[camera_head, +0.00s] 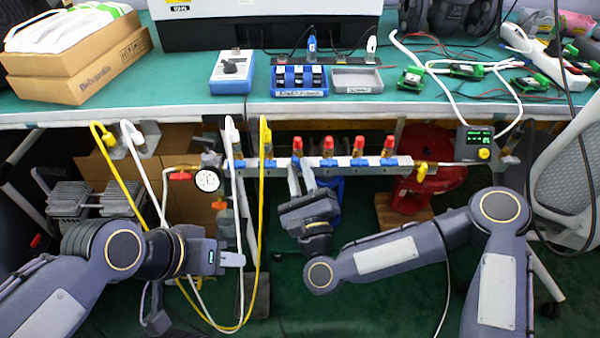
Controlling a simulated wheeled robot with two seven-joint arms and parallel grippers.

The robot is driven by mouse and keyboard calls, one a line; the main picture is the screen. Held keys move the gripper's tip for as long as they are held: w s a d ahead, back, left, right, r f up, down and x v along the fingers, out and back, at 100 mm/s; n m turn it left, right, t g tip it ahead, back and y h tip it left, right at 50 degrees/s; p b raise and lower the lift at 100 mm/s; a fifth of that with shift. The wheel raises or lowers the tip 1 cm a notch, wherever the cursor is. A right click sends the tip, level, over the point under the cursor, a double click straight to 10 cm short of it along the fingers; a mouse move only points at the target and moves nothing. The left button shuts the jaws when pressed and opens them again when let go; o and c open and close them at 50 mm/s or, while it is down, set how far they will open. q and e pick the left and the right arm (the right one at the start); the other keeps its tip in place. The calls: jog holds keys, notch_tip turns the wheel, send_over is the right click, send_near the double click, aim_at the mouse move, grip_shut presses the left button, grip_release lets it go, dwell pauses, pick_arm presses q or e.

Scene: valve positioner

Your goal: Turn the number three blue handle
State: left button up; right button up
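A grey manifold bar (340,168) runs under the table's front edge. It carries several red-topped valves and a row of blue handles. I see blue handles at the left end (270,163), near the middle (329,162), right of the middle (358,162) and further right (389,162). No handle numbers are readable. My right gripper (300,170) points up at the bar near the leftmost red-topped valve (297,144). Its two fingers are apart, and they hide that part of the bar; contact is unclear. My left gripper (234,260) points right, low and left of the bar; its finger gap is not clear.
Yellow (262,220) and white hoses hang between my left gripper and the bar. A pressure gauge (207,180) is left of the bar, and a display box (474,144) is right. The green table (190,103) overhangs above. A white chair (570,160) stands far right.

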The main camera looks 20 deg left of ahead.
grip_shut()
jog(key=shift+n, duration=0.4)
jog(key=n+g+y, duration=0.1)
jog(key=n, duration=0.1)
jog(key=shift+d+r+n+p, duration=0.1)
jog(key=shift+r+n+p, duration=0.05)
jog(key=shift+n+p, duration=0.15)
jog(key=n+g, duration=0.1)
jog(key=n, duration=0.1)
jog(key=n+g+p, duration=0.1)
jog(key=n, duration=0.1)
jog(key=shift+r+y, duration=0.1)
jog(key=shift+y, duration=0.2)
jog(key=n+g+p, duration=0.1)
jog(key=n, duration=0.3)
jog(key=shift+g, duration=0.3)
jog(key=shift+n+g+p, duration=0.3)
jog(key=shift+n+p, duration=0.15)
jog(key=shift+n, duration=0.45)
